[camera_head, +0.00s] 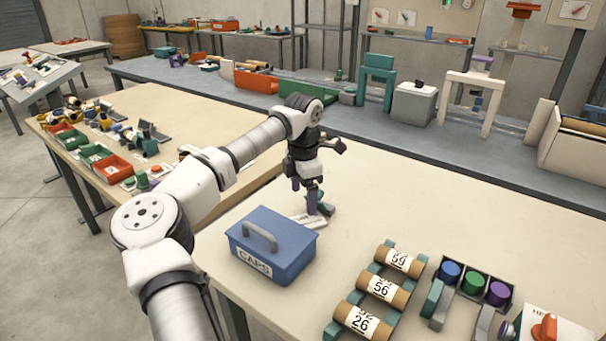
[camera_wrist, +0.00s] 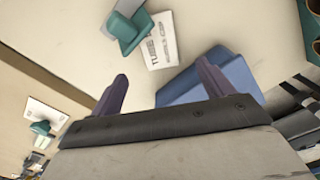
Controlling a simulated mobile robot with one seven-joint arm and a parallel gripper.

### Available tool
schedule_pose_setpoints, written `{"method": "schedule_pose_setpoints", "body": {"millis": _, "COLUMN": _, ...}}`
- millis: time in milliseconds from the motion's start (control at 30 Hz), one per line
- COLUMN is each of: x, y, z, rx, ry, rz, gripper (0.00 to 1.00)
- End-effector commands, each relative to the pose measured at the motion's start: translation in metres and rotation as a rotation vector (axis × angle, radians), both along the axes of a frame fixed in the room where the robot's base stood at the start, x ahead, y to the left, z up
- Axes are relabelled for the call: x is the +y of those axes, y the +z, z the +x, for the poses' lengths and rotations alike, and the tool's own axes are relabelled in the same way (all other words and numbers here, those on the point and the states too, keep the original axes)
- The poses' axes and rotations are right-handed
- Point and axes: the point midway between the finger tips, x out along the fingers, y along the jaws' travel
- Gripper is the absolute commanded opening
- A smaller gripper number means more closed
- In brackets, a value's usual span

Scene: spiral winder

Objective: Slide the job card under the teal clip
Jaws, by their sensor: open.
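The white job card (camera_wrist: 160,42), printed with dark text, lies on the cream table beside the blue CAPS box in the wrist view. The teal clip (camera_wrist: 127,30) stands at the card's left edge; I cannot tell whether any of the card is under it. In the head view the card (camera_head: 302,221) shows as a pale strip behind the box, with the clip (camera_head: 326,209) partly hidden by my gripper. My gripper (camera_head: 306,190) is above the card and clip. In the wrist view its purple fingers (camera_wrist: 164,86) are apart with nothing between them.
The blue CAPS box (camera_head: 272,244) stands close to the card. Numbered tubes (camera_head: 381,288) lie on a teal rack, with coloured caps (camera_head: 474,284) to their right. Another card (camera_wrist: 45,112) with a teal clip lies at the wrist view's lower left. The table's back right is clear.

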Motion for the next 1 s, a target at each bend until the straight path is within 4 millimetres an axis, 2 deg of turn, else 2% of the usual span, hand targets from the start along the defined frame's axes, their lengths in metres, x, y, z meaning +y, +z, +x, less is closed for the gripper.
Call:
{"method": "schedule_pose_setpoints", "body": {"millis": 200, "x": 0.000, "y": -0.041, "z": -0.001, "rx": 0.002, "ry": -0.001, "rz": -0.002, "gripper": 0.80}}
{"method": "schedule_pose_setpoints", "body": {"millis": 400, "x": 0.000, "y": -0.065, "z": 0.000, "rx": 0.001, "ry": 0.000, "rz": -0.001, "gripper": 0.80}}
{"method": "schedule_pose_setpoints", "body": {"millis": 567, "x": 0.000, "y": -0.073, "z": 0.000, "rx": 0.000, "ry": 0.000, "rz": 0.001, "gripper": 0.80}}
{"method": "schedule_pose_setpoints", "body": {"millis": 833, "x": 0.000, "y": -0.074, "z": 0.000, "rx": 0.000, "ry": 0.000, "rz": 0.000, "gripper": 0.80}}
{"method": "schedule_pose_setpoints", "body": {"millis": 1000, "x": 0.000, "y": -0.074, "z": 0.000, "rx": 0.000, "ry": 0.000, "rz": 0.000, "gripper": 0.59}}
